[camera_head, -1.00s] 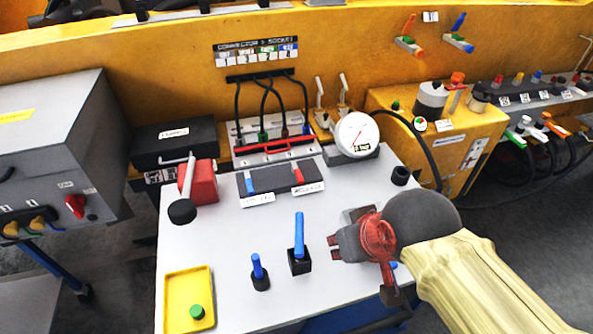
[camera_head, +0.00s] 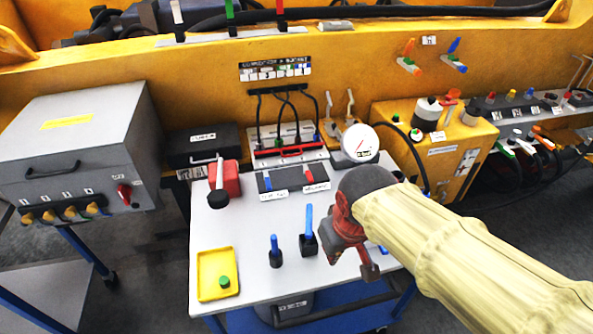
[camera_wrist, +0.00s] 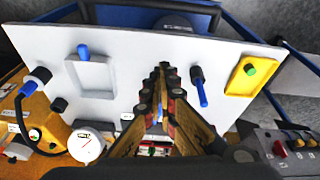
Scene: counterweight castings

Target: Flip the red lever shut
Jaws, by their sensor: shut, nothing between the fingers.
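A small red lever (camera_head: 309,175) sits on a low dark panel (camera_head: 289,183) on the white table, beside a blue lever (camera_head: 267,181). Both have white labels in front, too small to read. My gripper (camera_head: 370,272) is over the right part of the table, right of and nearer than the red lever, and apart from it. In the wrist view my gripper's fingers (camera_wrist: 159,80) come together, shut and empty. They hide the middle of that view, and I cannot make out the red lever there.
A red block (camera_head: 231,178) with a black-knobbed handle stands left of the panel. Behind are a connector board with a red bar (camera_head: 291,152) and a round gauge (camera_head: 360,142). Blue-handled posts (camera_head: 308,230) and a yellow tray (camera_head: 203,279) stand in front. More coloured levers line the yellow wall.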

